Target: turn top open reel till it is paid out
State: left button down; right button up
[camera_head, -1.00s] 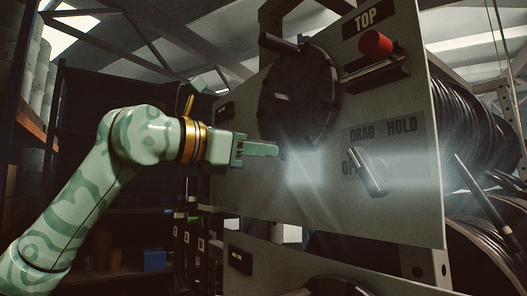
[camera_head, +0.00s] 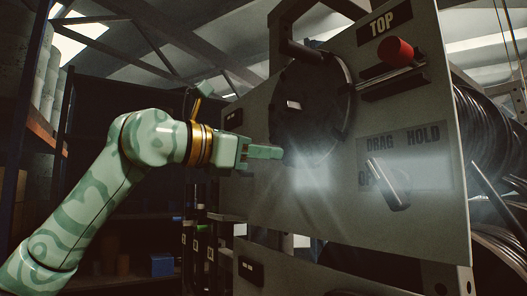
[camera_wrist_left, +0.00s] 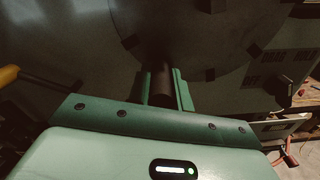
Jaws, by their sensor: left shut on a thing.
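The dark round reel disc (camera_head: 325,110) stands on the front of a grey upright panel (camera_head: 400,115) marked TOP. A dark bar sticks out at the disc's upper edge. My left gripper (camera_head: 268,152) is at the disc's lower left edge. In the left wrist view, the fingers (camera_wrist_left: 163,90) are shut around a dark cylindrical handle (camera_wrist_left: 162,82) in front of the disc. In the head view the fingers hide that handle. A silver lever (camera_head: 390,185) sits below the DRAG and HOLD lettering, tilted. My right gripper is not in view.
A red knob (camera_head: 397,50) juts out near the TOP label. Wound dark hose (camera_head: 485,135) lies behind the panel at right. A second panel (camera_head: 320,275) stands below. Shelving with a blue box (camera_head: 162,264) is at the left back.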

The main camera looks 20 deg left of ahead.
pick_arm(q)
jog(key=c, duration=1.3)
grip_release()
jog(key=shift+a+r, duration=0.1)
jog(key=shift+a, duration=0.1)
jog(key=shift+s, duration=0.15)
jog(key=b+v, duration=0.5)
jog(key=v, duration=1.1)
jog(key=shift+a, duration=0.15)
